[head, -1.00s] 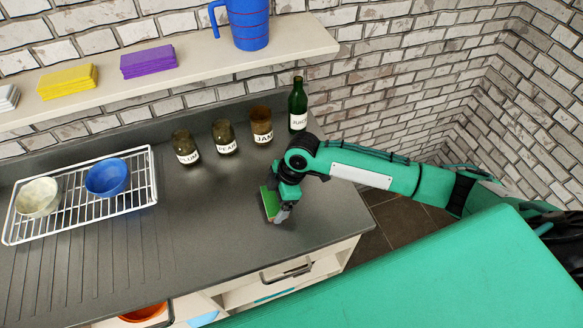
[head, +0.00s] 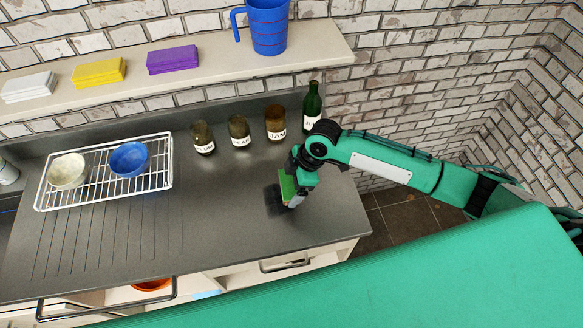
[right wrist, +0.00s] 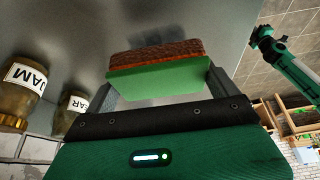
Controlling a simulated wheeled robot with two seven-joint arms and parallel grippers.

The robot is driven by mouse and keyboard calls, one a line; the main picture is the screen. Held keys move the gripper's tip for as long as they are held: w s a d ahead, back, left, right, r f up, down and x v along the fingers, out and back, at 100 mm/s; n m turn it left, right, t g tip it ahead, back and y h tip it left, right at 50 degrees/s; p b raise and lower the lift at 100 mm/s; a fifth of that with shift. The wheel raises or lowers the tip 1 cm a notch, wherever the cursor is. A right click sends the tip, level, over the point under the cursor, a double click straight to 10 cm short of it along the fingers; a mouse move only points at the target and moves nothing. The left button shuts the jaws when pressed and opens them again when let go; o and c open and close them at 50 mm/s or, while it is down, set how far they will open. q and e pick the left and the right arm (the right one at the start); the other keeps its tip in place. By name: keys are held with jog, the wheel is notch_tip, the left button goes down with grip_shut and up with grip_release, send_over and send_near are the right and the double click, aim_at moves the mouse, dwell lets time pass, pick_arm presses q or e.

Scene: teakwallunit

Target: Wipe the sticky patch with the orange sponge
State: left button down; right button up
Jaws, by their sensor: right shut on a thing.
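My right gripper (head: 290,202) is low over the right part of the grey worktop, shut on the sponge (head: 287,187). In the right wrist view, the sponge (right wrist: 155,66) lies between the two fingers, with a brownish-orange layer facing the worktop and a green layer towards the palm. I cannot tell whether it touches the worktop. A dark smudge (head: 272,201) shows on the worktop just left of the gripper; whether it is the sticky patch or a shadow is unclear. My left gripper (right wrist: 256,38) appears small in the right wrist view, its jaws too small to read.
Several labelled jars (head: 276,124) and a green bottle (head: 313,106) stand behind the gripper. A wire rack (head: 103,172) with two bowls is at the left. A shelf above holds a blue jug (head: 268,28) and coloured stacks. The worktop's middle is clear.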

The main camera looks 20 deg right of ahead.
jog(key=shift+r+p, duration=0.7)
jog(key=shift+r, duration=0.35)
jog(key=shift+a, duration=0.1)
